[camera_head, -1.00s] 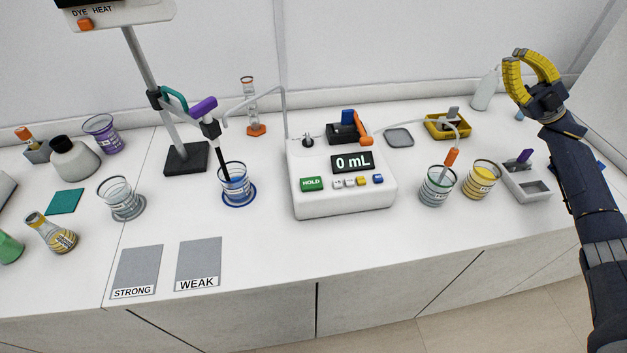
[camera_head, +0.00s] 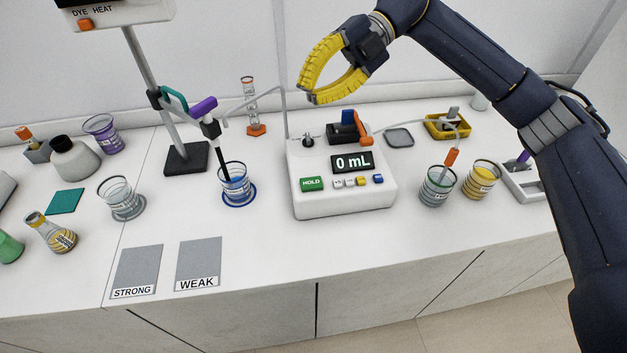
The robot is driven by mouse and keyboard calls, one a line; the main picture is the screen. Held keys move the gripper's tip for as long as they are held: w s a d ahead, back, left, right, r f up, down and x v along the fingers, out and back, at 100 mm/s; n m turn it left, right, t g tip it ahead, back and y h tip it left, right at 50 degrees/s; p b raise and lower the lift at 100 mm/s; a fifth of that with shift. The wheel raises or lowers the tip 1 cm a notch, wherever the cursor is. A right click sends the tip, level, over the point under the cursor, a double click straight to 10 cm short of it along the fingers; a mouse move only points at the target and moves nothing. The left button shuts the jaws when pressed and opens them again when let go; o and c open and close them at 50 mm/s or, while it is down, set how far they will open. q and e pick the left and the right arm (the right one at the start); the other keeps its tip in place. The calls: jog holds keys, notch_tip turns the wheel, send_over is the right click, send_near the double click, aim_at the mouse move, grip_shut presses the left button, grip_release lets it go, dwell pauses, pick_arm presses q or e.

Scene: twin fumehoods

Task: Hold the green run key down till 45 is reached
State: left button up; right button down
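The white dispenser box (camera_head: 345,200) stands mid-bench. Its green key (camera_head: 312,184), marked HOLD, is at the left of the front panel. Its display (camera_head: 352,162) reads 0 mL. My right gripper (camera_head: 308,97) is in the air above and behind the box, well clear of the green key. Its curved yellow fingers meet at the tips, with nothing between them. My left gripper is not in view.
Small white, yellow and blue keys (camera_head: 378,179) sit right of the green key. A thin spout tube (camera_head: 284,115) rises from the box toward a beaker (camera_head: 236,184) on a blue ring. Beakers (camera_head: 437,188) stand to the right. The bench front (camera_head: 330,240) is clear.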

aim_at(313, 188)
jog(key=s+f+t+h, duration=0.3)
jog(key=f+t+h, duration=0.3)
jog(key=h, duration=0.4)
jog(key=shift+s+f+h, duration=0.3)
jog(key=shift+s, duration=0.05)
jog(key=shift+a, duration=0.1)
notch_tip(313, 188, down, 14)
jog(key=shift+f, duration=0.1)
dwell(0.5)
jog(key=shift+f, duration=0.95)
jog(key=shift+s+f, duration=0.15)
jog(key=shift+s, duration=0.05)
dwell(4.2)
